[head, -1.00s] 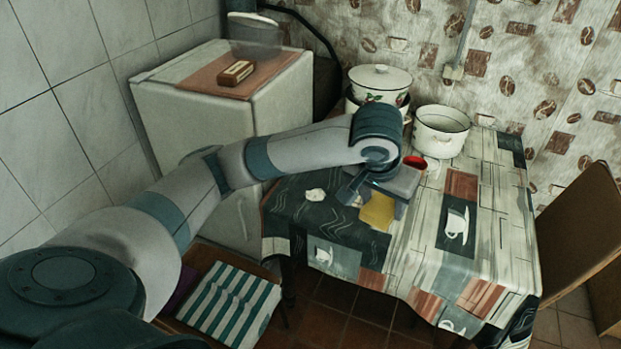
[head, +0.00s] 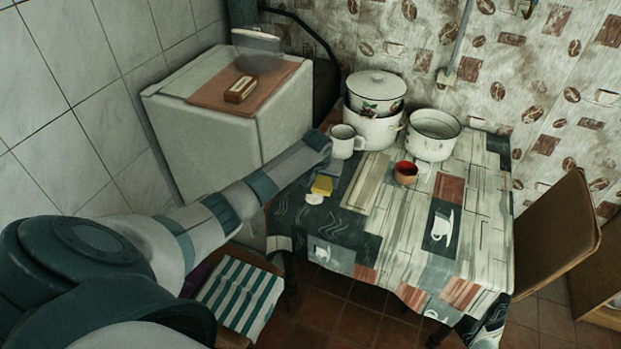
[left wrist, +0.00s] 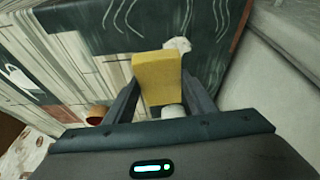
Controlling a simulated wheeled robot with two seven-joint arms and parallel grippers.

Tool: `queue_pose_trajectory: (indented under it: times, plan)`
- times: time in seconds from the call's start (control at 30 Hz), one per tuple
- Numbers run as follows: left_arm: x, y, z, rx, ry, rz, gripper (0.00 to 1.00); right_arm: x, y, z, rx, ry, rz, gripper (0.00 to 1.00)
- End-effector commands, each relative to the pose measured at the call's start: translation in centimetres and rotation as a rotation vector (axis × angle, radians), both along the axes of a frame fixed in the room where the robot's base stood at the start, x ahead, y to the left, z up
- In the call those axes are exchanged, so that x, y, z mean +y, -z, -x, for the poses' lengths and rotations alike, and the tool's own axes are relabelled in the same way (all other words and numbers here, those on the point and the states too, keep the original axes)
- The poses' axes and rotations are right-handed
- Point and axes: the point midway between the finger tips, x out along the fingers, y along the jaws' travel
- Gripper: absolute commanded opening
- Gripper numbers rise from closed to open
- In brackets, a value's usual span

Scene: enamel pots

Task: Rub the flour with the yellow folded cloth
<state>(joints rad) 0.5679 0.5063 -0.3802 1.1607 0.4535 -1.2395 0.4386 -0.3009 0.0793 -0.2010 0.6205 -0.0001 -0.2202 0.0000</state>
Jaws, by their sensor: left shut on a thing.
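The yellow folded cloth (head: 321,185) is held by my left gripper (head: 331,170) over the table's left part. In the left wrist view the cloth (left wrist: 157,78) stands between the two fingers of my left gripper (left wrist: 160,84), which is shut on it. The flour (head: 314,198) is a small white patch on the dark part of the tablecloth, right by the cloth. In the left wrist view the flour (left wrist: 179,44) shows just past the cloth's far edge, partly hidden by it. I cannot tell whether they touch. My right gripper is not in view.
A white mug (head: 343,143) stands close behind my left gripper. A red-brown bowl (head: 405,173), a white pot (head: 434,135) and stacked pots (head: 374,93) stand farther back. The table's front and right are clear. A chair (head: 556,235) stands at right.

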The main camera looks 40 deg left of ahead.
Motion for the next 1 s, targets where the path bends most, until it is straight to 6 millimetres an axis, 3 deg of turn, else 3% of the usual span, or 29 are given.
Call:
queue_pose_trajectory:
  times: [0.1, 0.3, 0.73, 1.0]
  plan:
    - [2.2, 2.0, 1.6, 0.003, -0.011, 0.001, 0.32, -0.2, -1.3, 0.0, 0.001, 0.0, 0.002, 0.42]
    - [3.5, 3.6, 2.6, -0.002, -0.012, 0.001, 0.32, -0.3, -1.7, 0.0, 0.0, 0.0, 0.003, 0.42]
    - [3.6, 4.0, 2.7, -0.002, -0.012, 0.001, 0.32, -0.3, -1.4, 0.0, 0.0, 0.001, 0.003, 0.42]
    - [3.1, 6.1, 3.1, -0.001, -0.011, 0.001, 0.32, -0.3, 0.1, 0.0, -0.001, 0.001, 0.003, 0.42]
